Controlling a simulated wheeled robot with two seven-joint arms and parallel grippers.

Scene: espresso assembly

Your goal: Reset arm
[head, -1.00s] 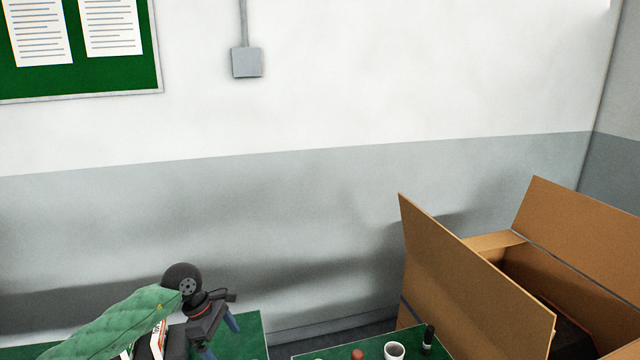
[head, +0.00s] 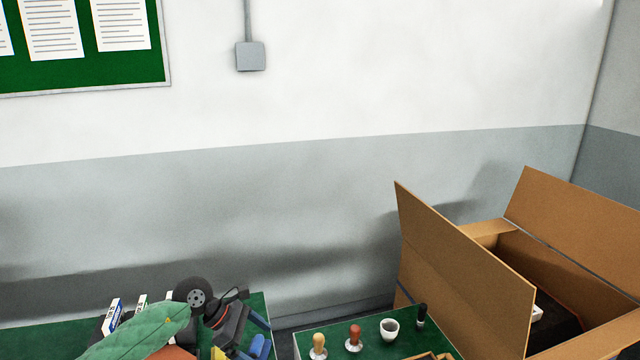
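My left arm, in a green quilted sleeve, comes in at the lower left of the head view. Its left gripper (head: 258,335) has blue fingers pointing down to the right, over the right end of the left green table (head: 262,303). The fingers appear spread, with nothing visible between them, though their lower part is close to the picture's bottom edge. My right arm and gripper are not in the picture.
A second green table (head: 375,338) holds a wooden-handled tool (head: 318,346), a red-brown-handled tool (head: 354,338), a white cup (head: 389,329) and a black cylinder (head: 421,314). A large open cardboard box (head: 465,270) stands at right. White-labelled boxes (head: 114,313) sit behind my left arm.

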